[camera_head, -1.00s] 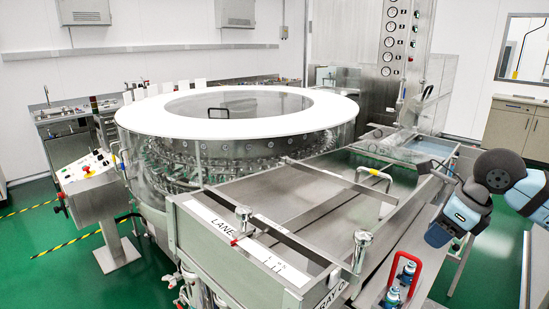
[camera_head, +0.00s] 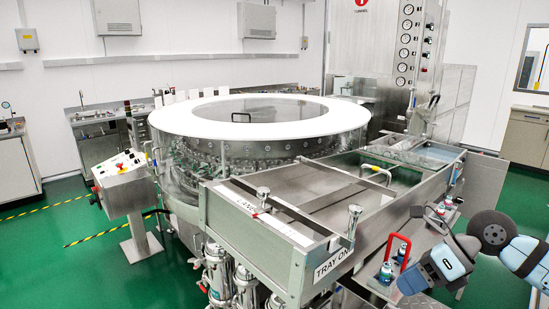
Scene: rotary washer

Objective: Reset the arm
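My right arm comes in from the right edge, with a blue and black wrist. My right gripper (camera_head: 428,220) is a small dark shape beyond the wrist, over the right side of the machine. Its fingers are too small and cluttered to tell whether they are open or shut. No held object can be made out. My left gripper and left arm are not in view.
The rotary washer (camera_head: 260,118) with its white ring top fills the middle. Its steel tray table (camera_head: 300,205) extends to the right, beside red-handled fittings (camera_head: 400,250). A control panel (camera_head: 122,168) stands at the left. Green floor (camera_head: 60,220) is clear at the left.

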